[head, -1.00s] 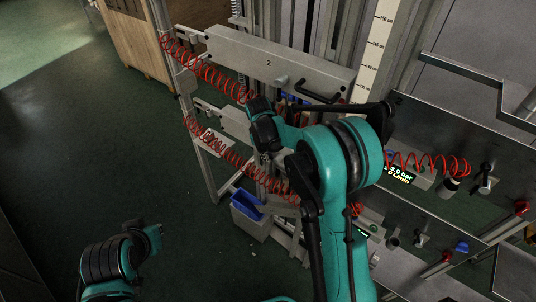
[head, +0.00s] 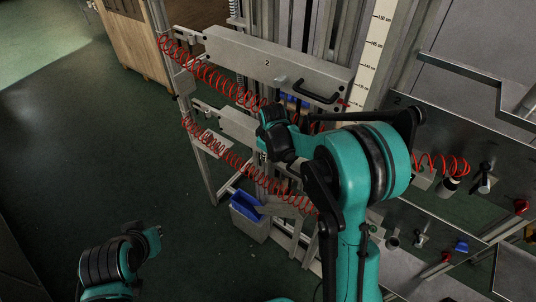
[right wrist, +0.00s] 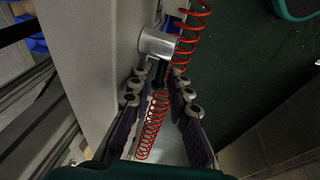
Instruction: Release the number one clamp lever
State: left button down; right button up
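In the right wrist view, a silver cylindrical clamp hub (right wrist: 158,44) sticks out from the side of a pale grey beam. A dark lever (right wrist: 160,73) hangs from it. My right gripper (right wrist: 159,76) is open, with its fingertips on either side of the lever; contact cannot be told. In the head view, my right wrist covers the right part of the lower beam (head: 222,120), and the clamp there is hidden. The lower beam's number is not visible; the upper beam (head: 235,50) carries a 2.
A red coiled hose (right wrist: 153,125) runs between my right fingers and up past the hub; another coil (head: 205,70) spans the upper beam. A black handle (head: 318,93) sticks out from the upper beam. A blue-lined bin (head: 250,222) stands below. The floor at left is clear.

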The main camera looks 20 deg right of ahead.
jog(key=v, duration=1.2)
dwell(0.3)
jog(key=s+f+m+t+b, duration=0.2)
jog(key=s+m, duration=0.2)
jog(key=s, duration=0.7)
jog(key=s+f+m+t+b, duration=0.1)
jog(key=s+f+m+b, duration=0.2)
jog(key=s, duration=0.8)
jog(key=shift+a+m+t, duration=0.2)
jog(key=shift+m+t, duration=0.2)
